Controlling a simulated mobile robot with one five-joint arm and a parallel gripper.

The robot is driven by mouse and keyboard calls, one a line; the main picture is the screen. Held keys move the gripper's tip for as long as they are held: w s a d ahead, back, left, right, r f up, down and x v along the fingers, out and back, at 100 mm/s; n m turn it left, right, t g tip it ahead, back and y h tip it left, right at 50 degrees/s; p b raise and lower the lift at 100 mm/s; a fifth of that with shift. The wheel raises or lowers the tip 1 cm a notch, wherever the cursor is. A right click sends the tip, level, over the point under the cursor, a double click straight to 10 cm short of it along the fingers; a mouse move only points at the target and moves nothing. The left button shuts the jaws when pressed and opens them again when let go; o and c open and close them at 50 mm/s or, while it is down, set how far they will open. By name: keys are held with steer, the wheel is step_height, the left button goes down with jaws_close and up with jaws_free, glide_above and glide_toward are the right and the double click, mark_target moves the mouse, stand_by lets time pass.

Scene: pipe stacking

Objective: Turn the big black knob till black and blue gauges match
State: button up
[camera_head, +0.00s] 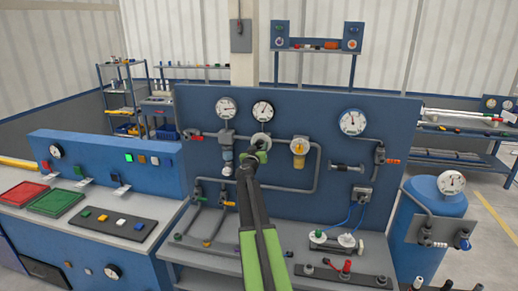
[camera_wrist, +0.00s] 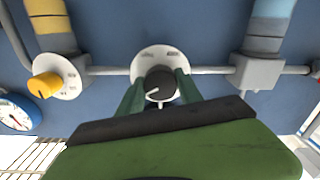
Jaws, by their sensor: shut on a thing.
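The big black knob (camera_wrist: 159,80) sits on a round white dial plate (camera_wrist: 150,56) on the blue panel. My gripper (camera_wrist: 160,90) is shut on the knob, one green finger on each side; a white pointer mark shows on the knob. In the head view my gripper (camera_head: 257,154) reaches the panel and hides most of the knob. The black-rimmed gauge (camera_head: 263,109) is just above it. The blue-rimmed gauge (camera_head: 352,122) is to the right. It shows in part at the left of the wrist view (camera_wrist: 17,113). The needles are too small to compare exactly.
A yellow knob (camera_head: 299,146) is right of my gripper, with pipes around it. Another gauge (camera_head: 226,107) is at the left. A bench with red and green trays (camera_head: 56,202) is at left. A blue tank (camera_head: 437,205) stands at right.

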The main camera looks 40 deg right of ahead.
steer(key=n, duration=0.6)
steer(key=shift+s+n, duration=0.1)
steer(key=shift+n, duration=0.2)
stand_by(0.4)
steer(key=o, duration=1.4)
steer(key=shift+c, duration=0.2)
steer(key=v, duration=1.7)
steer(key=shift+a, duration=0.2)
